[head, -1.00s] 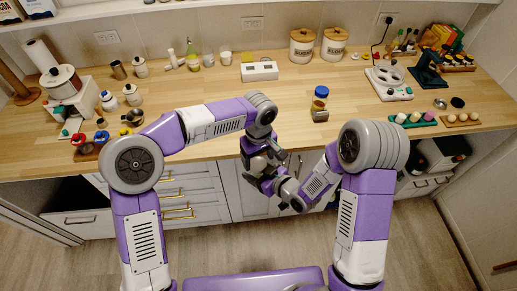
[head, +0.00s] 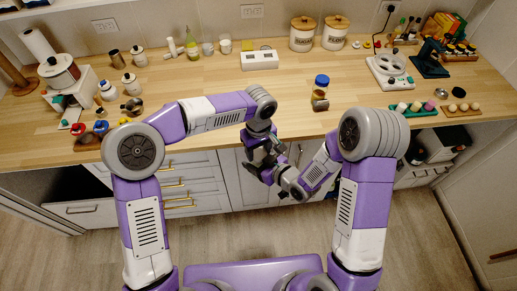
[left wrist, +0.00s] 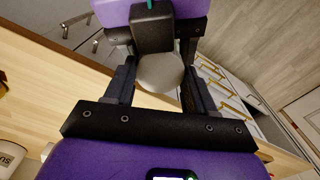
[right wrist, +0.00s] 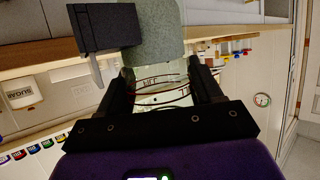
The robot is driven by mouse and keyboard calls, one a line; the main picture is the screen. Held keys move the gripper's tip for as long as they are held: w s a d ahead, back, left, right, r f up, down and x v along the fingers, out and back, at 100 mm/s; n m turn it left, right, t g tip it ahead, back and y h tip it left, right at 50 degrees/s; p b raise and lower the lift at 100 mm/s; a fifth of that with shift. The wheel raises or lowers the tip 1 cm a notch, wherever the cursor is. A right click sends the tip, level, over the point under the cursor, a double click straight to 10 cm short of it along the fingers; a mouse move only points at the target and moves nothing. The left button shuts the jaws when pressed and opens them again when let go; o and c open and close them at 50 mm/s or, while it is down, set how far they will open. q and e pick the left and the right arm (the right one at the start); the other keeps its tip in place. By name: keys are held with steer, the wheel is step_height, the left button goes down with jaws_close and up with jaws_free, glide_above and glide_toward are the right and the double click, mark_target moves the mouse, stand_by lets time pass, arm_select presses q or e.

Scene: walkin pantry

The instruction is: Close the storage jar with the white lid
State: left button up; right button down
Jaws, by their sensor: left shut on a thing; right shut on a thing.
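My left gripper (left wrist: 160,88) is shut on a pale, round-edged piece, which looks like the white lid (left wrist: 160,72). My right gripper (right wrist: 164,88) is shut on a clear glass storage jar (right wrist: 160,84) with lettering and thin dark lines on it. In the head view my left gripper (head: 262,158) and my right gripper (head: 286,180) are close together in front of the counter edge. They hide the jar and lid there. In the right wrist view a grey-green rounded piece hangs over the jar's far end. I cannot tell whether lid and jar touch.
The wooden counter (head: 230,90) is behind my grippers. A blue-capped jar (head: 320,92) stands near its front edge. White drawers (head: 190,190) are below.

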arm_select(q)
steer(key=m, duration=0.3)
steer(key=o, duration=1.2)
steer(key=shift+c, duration=0.2)
steer(key=shift+d+r, duration=0.1)
steer(key=shift+r, duration=2.2)
steer(key=shift+c, duration=0.3)
